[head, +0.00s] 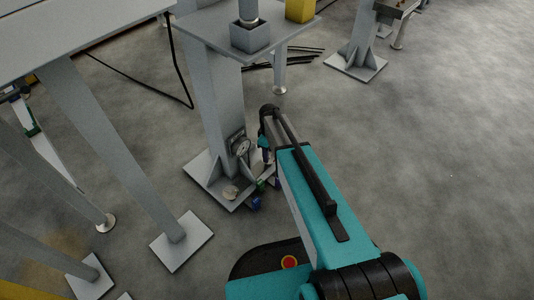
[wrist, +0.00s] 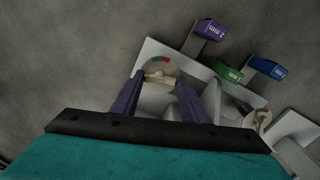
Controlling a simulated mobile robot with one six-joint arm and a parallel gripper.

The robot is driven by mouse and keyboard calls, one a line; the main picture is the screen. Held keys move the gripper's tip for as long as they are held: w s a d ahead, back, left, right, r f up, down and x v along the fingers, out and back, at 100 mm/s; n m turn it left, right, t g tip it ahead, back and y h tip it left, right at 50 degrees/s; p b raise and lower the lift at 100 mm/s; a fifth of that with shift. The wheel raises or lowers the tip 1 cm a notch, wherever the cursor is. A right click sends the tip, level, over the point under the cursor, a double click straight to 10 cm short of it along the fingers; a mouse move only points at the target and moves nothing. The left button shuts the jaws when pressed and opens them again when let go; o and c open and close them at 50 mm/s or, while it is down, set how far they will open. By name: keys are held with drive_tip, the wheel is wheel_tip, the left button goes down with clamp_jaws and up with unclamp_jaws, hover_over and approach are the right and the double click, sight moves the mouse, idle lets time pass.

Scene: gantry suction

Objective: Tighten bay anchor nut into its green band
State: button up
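In the wrist view, the bay anchor nut (wrist: 158,77) is a pale, winged piece on a round dial. The dial (wrist: 162,62) has a short red and green band near its top edge. My gripper (wrist: 159,82) has two purple fingers, one on each side of the nut, with a gap between them. I cannot tell whether either finger touches the nut. In the head view, my arm covers most of the gripper and I cannot make out the nut there.
Purple (wrist: 208,30), green (wrist: 227,72) and blue (wrist: 266,68) tags stand close to the right of the dial. A round metal piece (wrist: 262,118) lies lower right. In the head view, a grey column (head: 217,100) with a gauge (head: 242,147) rises beside my arm. Open floor (head: 440,170) lies right.

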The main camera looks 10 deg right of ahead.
drive_tip(key=shift+s+a, duration=0.1)
drive_tip(key=shift+a, duration=0.45)
drive_tip(key=shift+c, duration=0.5)
drive_tip(key=shift+d, duration=0.4)
drive_tip(key=shift+s, duration=0.1)
drive_tip(key=shift+d+r+m+p, duration=0.1)
drive_tip(key=shift+m+p, duration=0.3)
drive_tip(key=shift+p, duration=0.45)
drive_tip(key=m+p, duration=0.2)
drive_tip(key=p, duration=0.1)
drive_tip(key=m+p, duration=0.3)
drive_tip(key=shift+m+p, duration=0.3)
